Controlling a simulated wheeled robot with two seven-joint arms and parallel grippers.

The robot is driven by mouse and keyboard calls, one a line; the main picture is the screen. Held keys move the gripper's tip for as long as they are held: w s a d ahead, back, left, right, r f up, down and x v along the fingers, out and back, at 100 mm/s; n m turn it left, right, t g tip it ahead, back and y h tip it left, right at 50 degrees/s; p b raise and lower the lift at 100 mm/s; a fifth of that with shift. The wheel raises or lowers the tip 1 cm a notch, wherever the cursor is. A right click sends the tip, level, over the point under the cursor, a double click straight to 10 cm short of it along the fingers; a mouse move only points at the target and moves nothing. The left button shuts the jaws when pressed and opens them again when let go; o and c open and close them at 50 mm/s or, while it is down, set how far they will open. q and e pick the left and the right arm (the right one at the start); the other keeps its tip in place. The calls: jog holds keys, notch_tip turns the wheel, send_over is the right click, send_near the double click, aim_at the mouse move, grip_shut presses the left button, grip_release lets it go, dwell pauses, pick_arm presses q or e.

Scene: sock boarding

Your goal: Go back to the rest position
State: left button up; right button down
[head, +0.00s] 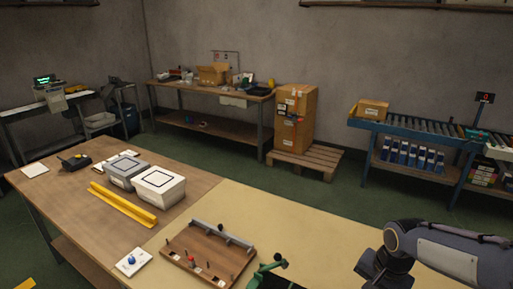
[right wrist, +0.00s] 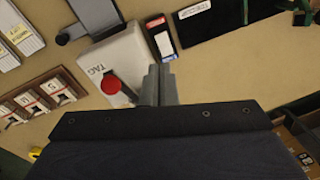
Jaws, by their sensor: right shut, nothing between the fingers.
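My right arm comes in at the right of the head view, with dark parts (head: 385,268) at its end low near the bottom edge; its fingertips cannot be made out there. In the right wrist view my right gripper (right wrist: 162,84) has its two grey fingers together with nothing between them. It is over the tan table top (right wrist: 90,92), beside a white device (right wrist: 118,55) marked TAG with a red knob (right wrist: 110,84). My left gripper is in neither view.
In the head view a wooden board with pegs (head: 195,245) and a green fixture (head: 266,276) lie left of my arm. Lidded boxes (head: 160,187) and a yellow bar (head: 122,204) are further left. In the wrist view a dark mat (right wrist: 225,27) lies beyond the fingers.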

jog(key=s+a+r+n+t+y, duration=0.1)
jog(key=s+a+r+n+t, duration=0.1)
jog(key=s, duration=0.6)
jog(key=s+a+r+n+t+y, duration=0.2)
jog(key=s+a+r+n, duration=0.2)
jog(key=s, duration=0.4)
jog(key=shift+s+a+r+n, duration=0.25)
jog(key=shift+a+n, duration=0.35)
jog(key=shift+n, duration=0.3)
jog(key=c, duration=2.1)
grip_release()
jog(key=shift+c, duration=0.2)
